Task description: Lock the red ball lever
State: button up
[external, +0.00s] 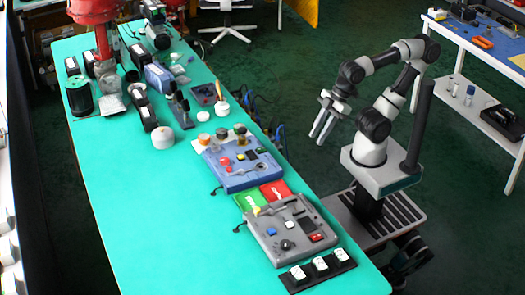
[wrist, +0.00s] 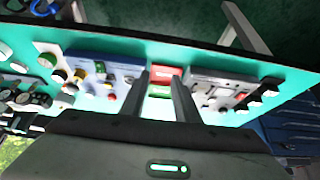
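A blue panel box (external: 222,184) lies on the green table and carries a small red knob (external: 225,161) and a pale lever-like part (external: 246,167). I cannot tell for sure whether the red knob is the red ball lever. The blue box also shows in the wrist view (wrist: 118,70), left of my fingers, with small colored parts on it. My gripper (external: 318,137) hangs in the air right of the table, apart from both panels. Its two fingers are apart and empty in the wrist view (wrist: 159,80).
A grey panel box (external: 262,246) with a yellow lever and several buttons lies nearer the front. Green and red cards (external: 275,191) lie between the boxes. A black strip with white blocks (external: 319,270) is at the front edge. The table's left front is clear.

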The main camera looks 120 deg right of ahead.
jog(key=w+r, duration=0.2)
jog(key=shift+w+a+n+p, duration=0.15)
jog(key=shift+w+n+p, duration=0.2)
jog(key=shift+n+p, duration=0.05)
grip_shut()
jog(key=w+d+r+n+g+y+p, duration=0.1)
jog(key=w+d+r+p, duration=0.15)
jog(key=w, duration=0.55)
jog(key=w+d+r+n+g+y+p, duration=0.1)
jog(key=w+d+r+n+p, duration=0.15)
jog(key=w, duration=0.65)
jog(key=w+d+f+y+p, duration=0.2)
jog(key=w+d+f+p, duration=0.1)
jog(key=d, duration=0.5)
jog(key=w+d+f+y+p, duration=0.2)
jog(key=w+d+f+p, duration=0.1)
jog(key=w+d+f, duration=0.2)
jog(key=w+d, duration=0.2)
jog(key=d, duration=0.2)
jog(key=shift+w+g+y, duration=0.3)
jog(key=shift+y, duration=0.1)
jog(key=shift+d+f, duration=0.1)
